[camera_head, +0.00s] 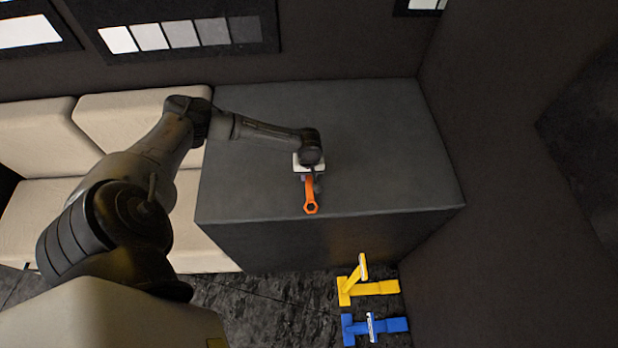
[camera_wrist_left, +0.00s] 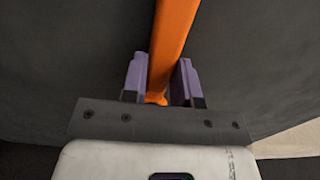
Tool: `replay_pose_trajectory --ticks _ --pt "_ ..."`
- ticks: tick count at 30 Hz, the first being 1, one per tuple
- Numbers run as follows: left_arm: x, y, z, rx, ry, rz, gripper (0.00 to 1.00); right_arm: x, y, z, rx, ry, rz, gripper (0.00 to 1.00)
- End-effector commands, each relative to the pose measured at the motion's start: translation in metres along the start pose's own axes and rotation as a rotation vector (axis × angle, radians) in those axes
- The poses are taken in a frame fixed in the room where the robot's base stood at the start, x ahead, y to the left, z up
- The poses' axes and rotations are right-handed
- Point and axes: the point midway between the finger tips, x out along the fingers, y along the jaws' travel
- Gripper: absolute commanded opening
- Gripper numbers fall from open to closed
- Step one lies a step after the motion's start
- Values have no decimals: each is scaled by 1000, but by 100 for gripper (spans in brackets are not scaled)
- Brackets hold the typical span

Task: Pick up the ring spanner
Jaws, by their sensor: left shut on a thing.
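The ring spanner (camera_head: 310,196) is orange, with its ring end toward the front edge of the dark grey box-shaped counter (camera_head: 400,150). My left gripper (camera_head: 307,175) is over the counter top, at the spanner's far end. In the left wrist view the spanner's orange shaft (camera_wrist_left: 172,45) runs between the two purple fingers of my left gripper (camera_wrist_left: 161,80), which are shut on it. The shaft's lower end shows near the finger bases. I cannot tell whether the spanner touches the counter top. My right gripper is not in view.
A cream cushioned sofa (camera_head: 60,145) adjoins the counter's left side. A yellow tool (camera_head: 375,288) and a blue tool (camera_head: 390,325) are on the floor in front. Sample panels (camera_head: 180,35) hang on the back wall. The counter's right part is clear.

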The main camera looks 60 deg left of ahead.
Motion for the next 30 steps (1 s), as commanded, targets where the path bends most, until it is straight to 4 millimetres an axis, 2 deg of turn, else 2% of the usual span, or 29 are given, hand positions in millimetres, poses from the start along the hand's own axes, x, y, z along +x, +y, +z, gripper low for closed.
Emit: replay_pose_trajectory --ticks 11,14,19,30 --pt "-5 0 0 0 0 1 1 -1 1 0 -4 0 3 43" --pt "-14 0 0 0 0 0 1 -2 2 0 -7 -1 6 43" --pt "-43 0 -1 0 1 2 1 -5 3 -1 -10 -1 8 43" --pt "-86 51 55 4 -1 5 1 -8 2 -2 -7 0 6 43"
